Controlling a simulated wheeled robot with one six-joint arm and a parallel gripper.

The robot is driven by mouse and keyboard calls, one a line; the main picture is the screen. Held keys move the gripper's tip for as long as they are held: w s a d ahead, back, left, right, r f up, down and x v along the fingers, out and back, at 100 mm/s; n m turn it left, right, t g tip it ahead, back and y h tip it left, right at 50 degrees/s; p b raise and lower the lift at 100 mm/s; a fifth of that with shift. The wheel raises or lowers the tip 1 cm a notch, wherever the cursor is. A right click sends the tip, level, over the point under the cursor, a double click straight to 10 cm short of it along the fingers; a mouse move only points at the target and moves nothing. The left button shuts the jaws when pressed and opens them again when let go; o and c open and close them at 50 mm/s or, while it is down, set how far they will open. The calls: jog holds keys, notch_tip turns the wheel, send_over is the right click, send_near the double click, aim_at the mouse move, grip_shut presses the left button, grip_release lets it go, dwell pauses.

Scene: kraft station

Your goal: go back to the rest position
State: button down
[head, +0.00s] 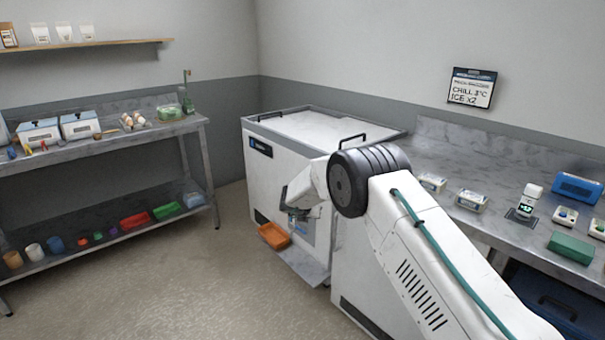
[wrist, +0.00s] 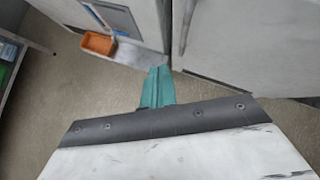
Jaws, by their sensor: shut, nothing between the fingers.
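My gripper (wrist: 158,88) shows in the wrist view as green fingers close together, shut and empty, above the floor. In the head view my arm reaches in from the lower right and bends at a dark round joint. The gripper end there (head: 298,222) hangs in front of the white chest machine (head: 262,190), partly hidden by my arm. An orange bin (head: 273,235) stands low at the machine's front, and it also shows in the wrist view (wrist: 98,44), apart from the fingers.
A steel bench (head: 510,225) at the right holds boxes, a small device and a green case (head: 571,247). A shelved table (head: 120,142) stands at the left with several coloured containers. The floor (head: 170,290) between is clear. A sign (head: 472,88) hangs on the wall.

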jog(key=s+a+r+n+y, duration=0.45)
jog(key=a+n+y, duration=0.25)
jog(key=n, duration=0.8)
jog(key=s+d+r+n+g+y, duration=0.1)
jog(key=s+r+n+g+y, duration=0.2)
jog(key=s+r+n, duration=1.05)
jog(key=s+d+r+n+g+h, duration=0.1)
jog(key=s+d+r+n, duration=0.3)
jog(key=s, duration=1.2)
jog(key=s+d+r+n+g+h, duration=0.1)
jog(key=s+d+r+n+h, duration=0.2)
jog(key=s+d, duration=1)
jog(key=s+d+r+n+g+h, duration=0.1)
jog(key=s+d+r+n, duration=0.3)
jog(key=s, duration=1.4)
jog(key=shift+s+d+r+n+g+h, duration=0.45)
jog(key=shift+d+r, duration=1.1)
jog(key=shift+d, duration=1)
jog(key=shift+w, duration=0.1)
